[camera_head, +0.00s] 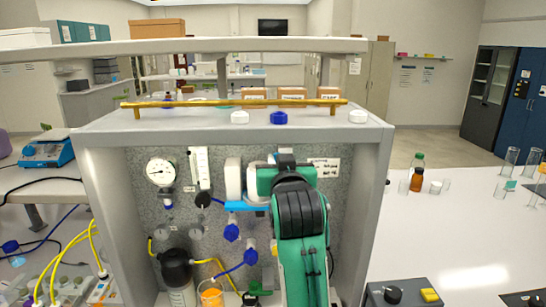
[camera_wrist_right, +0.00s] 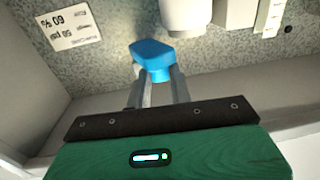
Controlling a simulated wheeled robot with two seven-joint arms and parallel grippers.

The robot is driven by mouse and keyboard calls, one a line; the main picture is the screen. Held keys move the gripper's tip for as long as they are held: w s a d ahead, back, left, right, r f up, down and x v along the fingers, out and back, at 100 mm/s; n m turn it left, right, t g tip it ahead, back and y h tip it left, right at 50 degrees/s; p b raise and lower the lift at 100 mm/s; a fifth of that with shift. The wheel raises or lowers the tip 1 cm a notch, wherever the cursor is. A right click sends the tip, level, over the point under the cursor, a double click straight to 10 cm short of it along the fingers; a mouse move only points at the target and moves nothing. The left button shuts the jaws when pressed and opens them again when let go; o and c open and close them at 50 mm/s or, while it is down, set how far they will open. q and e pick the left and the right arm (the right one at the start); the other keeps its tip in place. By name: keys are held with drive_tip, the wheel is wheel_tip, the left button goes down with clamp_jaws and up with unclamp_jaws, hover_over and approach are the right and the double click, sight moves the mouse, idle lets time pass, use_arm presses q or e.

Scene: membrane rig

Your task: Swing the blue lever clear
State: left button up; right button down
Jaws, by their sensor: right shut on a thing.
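The blue lever (camera_head: 240,206) sticks out level to the left of my right arm, just below a white cylindrical housing (camera_head: 233,178) on the rig's speckled panel. In the right wrist view the blue lever (camera_wrist_right: 152,52) sits between the fingertips of my right gripper (camera_wrist_right: 155,82), which is shut on it. In the head view my green and black right arm covers that gripper and the lever's right part. My left gripper is in neither view.
A pressure gauge (camera_head: 160,171) and blue valve knobs (camera_head: 232,231) share the panel. The grey frame (camera_head: 364,210) closes in the rig at the sides and top. A black filter (camera_head: 176,265) and an orange beaker (camera_head: 210,293) stand low in front.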

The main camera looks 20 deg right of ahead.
drive_tip(key=shift+s+d+n+g+y, duration=0.1)
drive_tip(key=shift+d+n+g+y, duration=0.55)
drive_tip(key=shift+n+y, duration=1.3)
drive_tip(key=shift+s+d+n+g+y, duration=0.15)
drive_tip(key=shift+d+n+y, duration=0.95)
drive_tip(key=shift+y, duration=1.55)
drive_tip(key=shift+d+n+g+y, duration=0.5)
drive_tip(key=shift+d+n+y, duration=0.35)
drive_tip(key=shift+n+y, duration=1.1)
drive_tip(key=shift+y, duration=0.65)
drive_tip(key=c, duration=1.3)
unclamp_jaws()
drive_tip(key=shift+w, duration=0.1)
drive_tip(key=shift+o, duration=0.2)
drive_tip(key=shift+a+m, duration=0.1)
drive_tip(key=shift+m, duration=0.3)
